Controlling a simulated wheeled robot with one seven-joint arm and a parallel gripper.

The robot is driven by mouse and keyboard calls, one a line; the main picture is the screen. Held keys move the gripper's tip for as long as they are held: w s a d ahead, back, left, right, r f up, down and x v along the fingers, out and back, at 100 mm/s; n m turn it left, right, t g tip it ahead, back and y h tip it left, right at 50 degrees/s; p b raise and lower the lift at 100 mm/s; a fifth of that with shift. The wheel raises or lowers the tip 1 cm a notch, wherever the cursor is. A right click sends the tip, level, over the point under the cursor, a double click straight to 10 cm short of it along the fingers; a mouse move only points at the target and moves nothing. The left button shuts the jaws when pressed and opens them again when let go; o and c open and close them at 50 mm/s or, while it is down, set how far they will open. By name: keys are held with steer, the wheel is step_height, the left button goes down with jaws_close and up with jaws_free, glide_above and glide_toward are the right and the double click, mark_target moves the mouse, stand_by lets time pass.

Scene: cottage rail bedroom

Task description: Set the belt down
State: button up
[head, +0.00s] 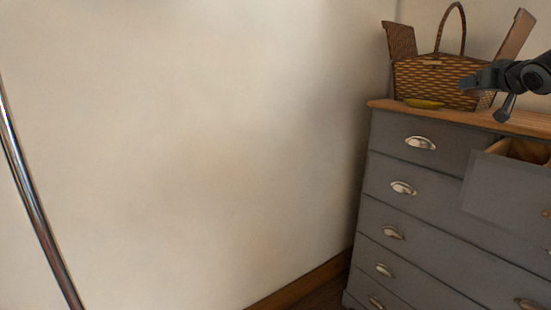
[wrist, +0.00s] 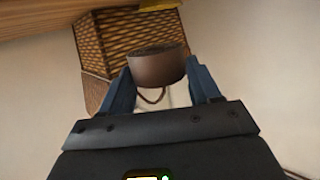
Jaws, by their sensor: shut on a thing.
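The belt (wrist: 157,68) is a brown, rolled-up coil. In the wrist view it sits between the two blue-grey fingers of my gripper (wrist: 160,72), which is shut on it. In the head view my gripper (head: 471,85) is at the upper right, in front of the wicker basket and above the dresser top (head: 515,121). The belt cannot be clearly made out in the head view. The wrist view shows the belt in the air, with the basket behind it.
A wicker basket (head: 425,72) with raised lids and a tall handle stands on the grey dresser (head: 415,165). A yellow item (head: 424,103) lies in front of the basket. A top drawer (head: 505,190) is pulled out at the right. A chrome pole (head: 32,195) stands at the left.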

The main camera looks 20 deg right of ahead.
steer(key=w+a+f+n+y, duration=0.2)
steer(key=a+f, duration=0.6)
steer(key=a, duration=0.3)
steer(key=w+a+f+n+y, duration=0.1)
steer(key=w+a+f+y, duration=0.1)
steer(key=a+f, duration=0.7)
steer(key=w+a+f+n+y, duration=0.2)
steer(key=a+f, duration=0.4)
steer(key=a, duration=0.7)
steer(key=s+a+f, duration=1)
steer(key=a+f, duration=0.2)
steer(key=f, duration=0.3)
steer(key=s+a+f, duration=0.2)
steer(key=s+f, duration=0.7)
steer(key=s, duration=0.1)
steer(key=s+a+f+t, duration=0.1)
steer(key=s+a+f, duration=0.1)
steer(key=s+f, duration=0.7)
steer(key=shift+s+a+f+m, duration=0.25)
steer(key=shift+s+a+m, duration=0.15)
steer(key=shift+w, duration=0.1)
